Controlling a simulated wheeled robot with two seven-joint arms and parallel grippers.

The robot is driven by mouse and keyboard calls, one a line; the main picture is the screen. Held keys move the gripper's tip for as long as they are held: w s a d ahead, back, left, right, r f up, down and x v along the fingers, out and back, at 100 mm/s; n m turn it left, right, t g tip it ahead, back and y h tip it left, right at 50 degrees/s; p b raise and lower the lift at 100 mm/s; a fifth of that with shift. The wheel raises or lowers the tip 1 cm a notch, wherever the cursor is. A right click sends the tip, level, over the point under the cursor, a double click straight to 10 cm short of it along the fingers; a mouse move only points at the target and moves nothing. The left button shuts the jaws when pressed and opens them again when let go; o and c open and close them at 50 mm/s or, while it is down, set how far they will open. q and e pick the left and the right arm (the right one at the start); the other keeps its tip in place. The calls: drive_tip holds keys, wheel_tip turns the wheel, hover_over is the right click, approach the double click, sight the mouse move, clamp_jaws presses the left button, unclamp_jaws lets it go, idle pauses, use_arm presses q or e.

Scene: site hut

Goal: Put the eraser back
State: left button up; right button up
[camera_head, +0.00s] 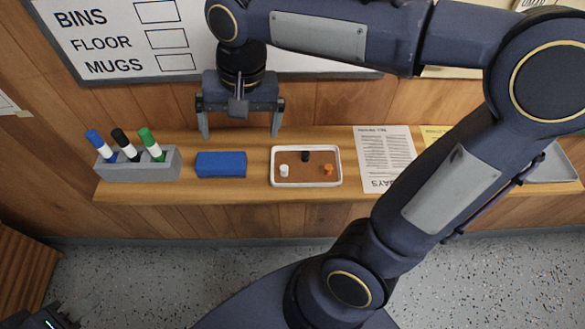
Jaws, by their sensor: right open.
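The eraser (220,164) is a blue block. It lies flat on the wooden shelf (250,190) under the whiteboard, between the marker holder and a small tray. My right gripper (240,122), on the arm that comes in from the right, is open with nothing between its fingers. It hangs in front of the wall, appearing above and slightly right of the eraser in the picture, and apart from it. My left gripper is not clearly in view.
A grey holder (140,163) with three markers stands left of the eraser. A white-rimmed tray (306,185) with small pins is to its right. A printed sheet (384,150) lies further right. The whiteboard (110,48) is above. My right arm hides part of the shelf.

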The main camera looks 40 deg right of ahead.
drive_tip(key=s+d+f+n+t+y, duration=0.1)
drive_tip(key=s+d+f+t, duration=0.1)
drive_tip(key=s, duration=0.4)
drive_tip(key=s+d+f+n+t+y, duration=0.1)
drive_tip(key=s+d+f+n+t, duration=0.1)
drive_tip(key=s+f, duration=0.2)
drive_tip(key=shift+s+d+n+t, duration=0.3)
drive_tip(key=shift+s, duration=0.85)
